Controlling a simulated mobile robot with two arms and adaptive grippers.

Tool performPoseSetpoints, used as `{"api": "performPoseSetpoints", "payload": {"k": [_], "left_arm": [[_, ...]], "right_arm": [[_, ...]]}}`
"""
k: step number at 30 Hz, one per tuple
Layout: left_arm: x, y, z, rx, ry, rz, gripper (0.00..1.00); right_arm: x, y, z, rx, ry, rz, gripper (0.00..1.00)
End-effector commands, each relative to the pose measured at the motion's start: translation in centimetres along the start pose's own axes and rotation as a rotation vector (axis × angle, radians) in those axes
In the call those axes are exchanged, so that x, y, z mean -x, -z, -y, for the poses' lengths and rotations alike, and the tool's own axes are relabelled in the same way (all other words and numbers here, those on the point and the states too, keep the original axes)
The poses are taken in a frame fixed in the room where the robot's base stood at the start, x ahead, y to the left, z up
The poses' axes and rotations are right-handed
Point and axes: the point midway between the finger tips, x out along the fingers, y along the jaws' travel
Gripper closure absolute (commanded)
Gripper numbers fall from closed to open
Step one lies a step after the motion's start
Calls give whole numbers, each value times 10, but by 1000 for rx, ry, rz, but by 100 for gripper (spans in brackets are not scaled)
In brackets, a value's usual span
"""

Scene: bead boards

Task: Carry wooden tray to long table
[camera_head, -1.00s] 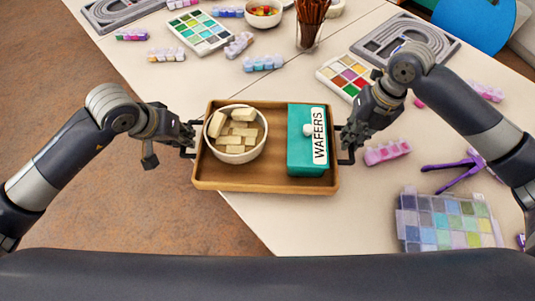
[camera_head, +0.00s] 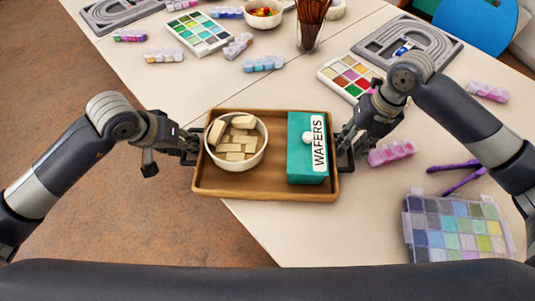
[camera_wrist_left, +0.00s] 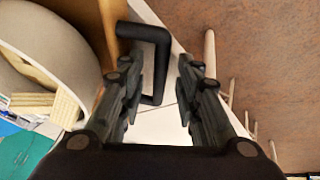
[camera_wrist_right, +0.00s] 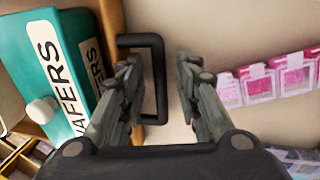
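The brown wooden tray (camera_head: 235,191) is level over the near left part of the pale table, its front left corner past the edge. Whether it rests on the table is unclear. It bears a white bowl (camera_head: 262,154) of wafer pieces and a teal box marked WAFERS (camera_head: 304,165). My left gripper (camera_wrist_left: 160,88) is open, its fingers either side of the black left handle (camera_wrist_left: 146,32), with gaps showing. My right gripper (camera_wrist_right: 160,88) is likewise open around the right handle (camera_wrist_right: 140,40).
The long table (camera_head: 300,225) has bare room in front of the tray. To the right lie pink bead boxes (camera_head: 391,152), purple pliers (camera_head: 458,178) and a colour-grid case (camera_head: 455,232). Behind are palettes (camera_head: 200,33), a pencil cup (camera_head: 310,30) and a grey bead board (camera_head: 408,42).

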Motion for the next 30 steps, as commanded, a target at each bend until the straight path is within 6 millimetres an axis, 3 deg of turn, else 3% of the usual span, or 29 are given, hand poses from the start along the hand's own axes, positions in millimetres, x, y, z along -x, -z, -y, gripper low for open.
{"api": "performPoseSetpoints", "payload": {"k": [8,21,30], "left_arm": [[8,1,-1,-3,-2,-3,69],[94,1,0,-3,2,-5,69],[120,0,0,0,0,-1,69]], "right_arm": [[0,0,-1,2,-2,0,69],[0,0,-1,2,-3,0,69],[4,0,-1,2,-3,1,69]]}}
